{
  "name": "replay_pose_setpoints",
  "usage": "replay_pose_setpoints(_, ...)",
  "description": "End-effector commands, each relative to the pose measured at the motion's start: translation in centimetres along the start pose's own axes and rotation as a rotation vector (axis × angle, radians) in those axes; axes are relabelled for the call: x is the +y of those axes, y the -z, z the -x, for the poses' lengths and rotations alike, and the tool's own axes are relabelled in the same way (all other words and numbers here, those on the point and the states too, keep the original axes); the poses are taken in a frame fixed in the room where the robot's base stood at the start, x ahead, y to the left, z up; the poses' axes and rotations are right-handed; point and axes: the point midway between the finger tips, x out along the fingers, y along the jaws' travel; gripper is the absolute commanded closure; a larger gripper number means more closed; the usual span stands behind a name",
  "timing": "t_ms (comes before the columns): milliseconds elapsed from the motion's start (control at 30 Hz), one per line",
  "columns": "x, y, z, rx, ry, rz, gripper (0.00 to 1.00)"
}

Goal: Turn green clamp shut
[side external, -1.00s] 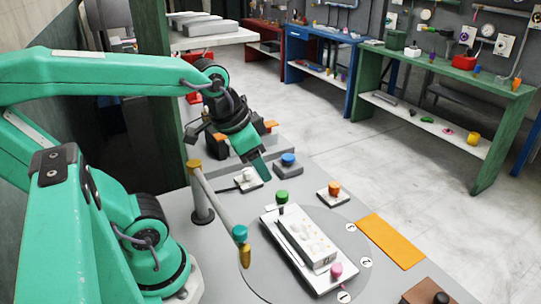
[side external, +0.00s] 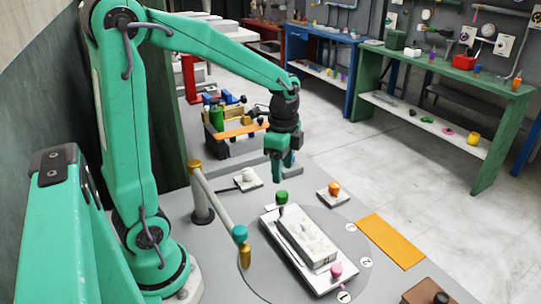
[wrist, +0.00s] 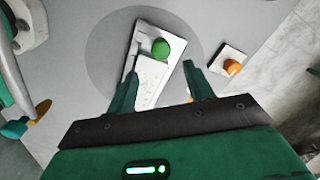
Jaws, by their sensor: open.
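The green clamp knob (side external: 282,197) stands at the far end of a white plate (side external: 325,285) on the round disc. In the wrist view the green clamp (wrist: 161,49) is a round green top, ahead of and between the finger lines. My gripper (side external: 285,170) points down, open and empty, above and behind the green clamp in the side view. In the wrist view my gripper (wrist: 160,76) has its fingers apart, with the white foam block partly visible between them. A pink clamp (side external: 336,270) is at the plate's near end. The white foam block (side external: 308,240) lies on the plate between the clamps.
An orange knob on a white base (side external: 333,192) stands right of the disc. A post with a grey bar (side external: 220,208) ending in a blue and yellow tip is left of the plate. A white base with a knob (side external: 248,179) stands behind. An orange mat (side external: 391,241) lies right.

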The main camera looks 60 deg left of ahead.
Motion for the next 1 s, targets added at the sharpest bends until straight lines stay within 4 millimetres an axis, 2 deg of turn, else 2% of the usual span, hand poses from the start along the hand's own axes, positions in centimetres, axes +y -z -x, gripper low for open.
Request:
replay_pose_setpoints(467,-0.3,0.0,-1.1,-0.005,-0.012,-0.025,0.48)
replay_pose_setpoints(1000,-0.2,-0.1,-7.0,-0.006,-0.014,-0.024,0.48)
